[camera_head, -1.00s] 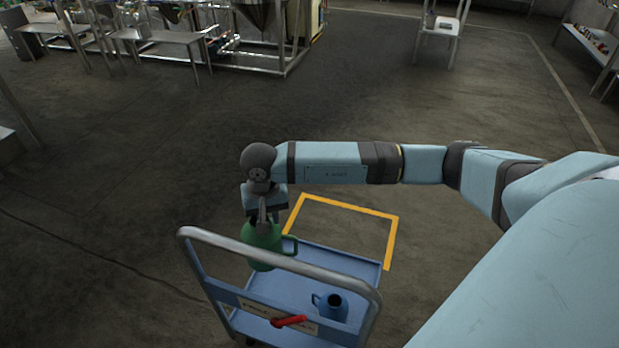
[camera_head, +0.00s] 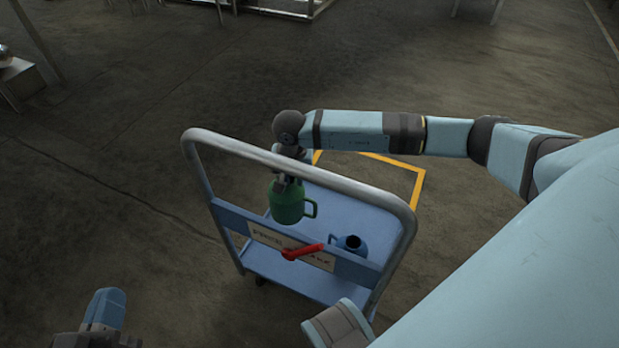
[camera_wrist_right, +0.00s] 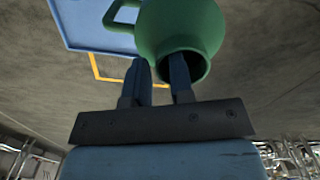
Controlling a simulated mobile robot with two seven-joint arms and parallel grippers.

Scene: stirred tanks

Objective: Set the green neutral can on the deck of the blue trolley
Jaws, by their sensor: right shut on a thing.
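The green can (camera_head: 287,203), with a side handle, hangs upright from my right gripper (camera_head: 288,181). In the right wrist view (camera_wrist_right: 160,85) the two fingers are shut at the rim of the can (camera_wrist_right: 180,30), by its dark mouth. The blue trolley's deck (camera_head: 290,272) shows behind and below its push handle. In the head view the can appears beyond the handle's top bar, over the trolley; the gap under it cannot be judged.
A blue jug (camera_head: 349,244) stands on the right part of the deck. A yellow floor outline (camera_head: 400,165) lies beyond. The floor at left is clear.

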